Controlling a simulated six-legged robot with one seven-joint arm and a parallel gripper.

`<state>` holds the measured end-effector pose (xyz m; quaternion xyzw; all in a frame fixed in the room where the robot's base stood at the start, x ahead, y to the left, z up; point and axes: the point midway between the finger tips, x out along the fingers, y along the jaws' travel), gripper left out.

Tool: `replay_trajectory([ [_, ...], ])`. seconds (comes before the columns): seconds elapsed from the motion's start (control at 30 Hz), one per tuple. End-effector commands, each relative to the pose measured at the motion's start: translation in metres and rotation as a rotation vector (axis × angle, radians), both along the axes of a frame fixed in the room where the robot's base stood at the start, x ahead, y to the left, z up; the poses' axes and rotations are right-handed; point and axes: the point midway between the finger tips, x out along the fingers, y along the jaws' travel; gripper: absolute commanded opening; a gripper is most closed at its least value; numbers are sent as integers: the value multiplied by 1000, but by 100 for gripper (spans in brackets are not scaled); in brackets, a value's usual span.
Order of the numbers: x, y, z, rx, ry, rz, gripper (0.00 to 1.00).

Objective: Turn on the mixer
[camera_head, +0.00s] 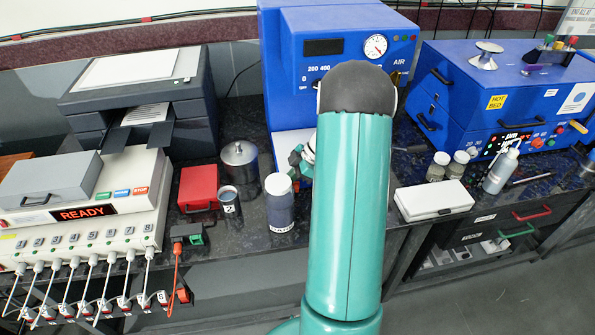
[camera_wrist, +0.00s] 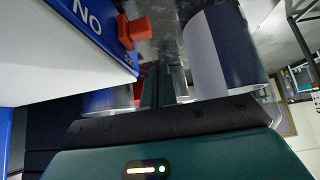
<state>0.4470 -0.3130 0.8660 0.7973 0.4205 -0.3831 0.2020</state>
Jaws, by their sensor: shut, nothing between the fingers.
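No label reading mixer can be made out. A tall blue machine (camera_head: 290,45) with a dark display, a round gauge and a numbered scale stands at the back centre. My arm hides much of its front. In the wrist view, a blue panel (camera_wrist: 95,30) with the letters "NO" fills the upper left. A red switch-like part (camera_wrist: 133,31) sticks out at its right edge. My gripper (camera_wrist: 165,75) is shut and empty, its fingers below and right of the red part, apart from it in the picture. In the head view my gripper is mostly hidden behind my arm.
A dark jar with a white lid (camera_head: 280,203) stands close by, also in the wrist view (camera_wrist: 225,45). A metal pot (camera_head: 239,160), small can (camera_head: 230,200) and red box (camera_head: 198,187) stand left. A white case (camera_head: 433,200) and blue unit (camera_head: 500,95) stand right.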

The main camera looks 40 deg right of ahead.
Motion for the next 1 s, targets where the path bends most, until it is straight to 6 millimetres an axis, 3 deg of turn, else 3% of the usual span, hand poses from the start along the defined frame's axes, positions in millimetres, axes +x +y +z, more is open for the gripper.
replay_trajectory([
  [0.13,11,16,-24,3,4,2,0],
  [0.2,3,2,-23,-3,1,-4,0],
  [0.4,-10,-15,-22,-1,0,-1,0],
  [0.83,-13,-20,-22,-1,1,0,0],
  [1.0,-25,-38,-22,-1,0,-4,0],
])
